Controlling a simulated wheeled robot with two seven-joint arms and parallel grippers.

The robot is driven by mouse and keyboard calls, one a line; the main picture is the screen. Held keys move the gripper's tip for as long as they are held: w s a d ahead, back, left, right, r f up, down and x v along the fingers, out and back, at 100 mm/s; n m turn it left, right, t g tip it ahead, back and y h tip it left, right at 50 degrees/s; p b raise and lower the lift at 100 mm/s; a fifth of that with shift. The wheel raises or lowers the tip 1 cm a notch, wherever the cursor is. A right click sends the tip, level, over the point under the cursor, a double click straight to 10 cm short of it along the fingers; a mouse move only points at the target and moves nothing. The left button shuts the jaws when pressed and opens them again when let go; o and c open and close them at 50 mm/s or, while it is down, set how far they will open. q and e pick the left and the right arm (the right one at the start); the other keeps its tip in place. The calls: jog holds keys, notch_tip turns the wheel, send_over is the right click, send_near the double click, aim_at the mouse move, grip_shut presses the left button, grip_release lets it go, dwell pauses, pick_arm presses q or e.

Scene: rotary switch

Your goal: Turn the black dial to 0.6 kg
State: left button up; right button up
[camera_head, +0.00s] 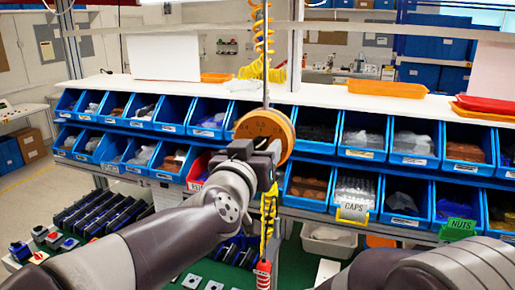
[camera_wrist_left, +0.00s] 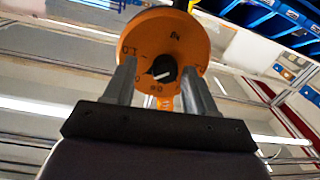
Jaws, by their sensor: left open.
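An orange round balancer housing (camera_head: 264,124) hangs on a cable in front of the blue bins, with dark numbers around its face. It also shows in the left wrist view (camera_wrist_left: 150,32), with the black dial (camera_wrist_left: 166,67) low on its face. A white mark on the dial points to the lower left. The numbers are too small to read surely. My left gripper (camera_wrist_left: 160,72) is open, with one finger on each side of the dial; contact cannot be told. In the head view, my left gripper (camera_head: 256,148) covers the dial. My right gripper is out of view.
Two rows of blue bins (camera_head: 207,117) stand behind the balancer. A yellow coiled hose (camera_head: 262,40) hangs above it, and a red-tipped tool (camera_head: 263,268) hangs below. Dark trays (camera_head: 100,212) and a box with buttons (camera_head: 40,234) lie at the lower left.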

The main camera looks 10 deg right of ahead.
pick_arm(q)
jog(key=shift+w+a, duration=0.1)
jog(key=shift+a, duration=0.1)
jog(key=shift+c, duration=0.3)
jog(key=shift+w+a, duration=0.1)
jog(key=shift+a, duration=0.1)
jog(key=c, duration=0.6)
jog(key=shift+d, duration=0.1)
grip_shut()
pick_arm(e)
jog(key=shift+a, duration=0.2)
pick_arm(q)
jog(key=shift+n, duration=0.4)
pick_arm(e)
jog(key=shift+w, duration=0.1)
pick_arm(q)
jog(key=n, duration=0.4)
jog(key=shift+n+b, duration=0.3)
jog(key=shift+b, duration=0.05)
jog(key=shift+n+b, duration=0.35)
jog(key=shift+n, duration=1.75)
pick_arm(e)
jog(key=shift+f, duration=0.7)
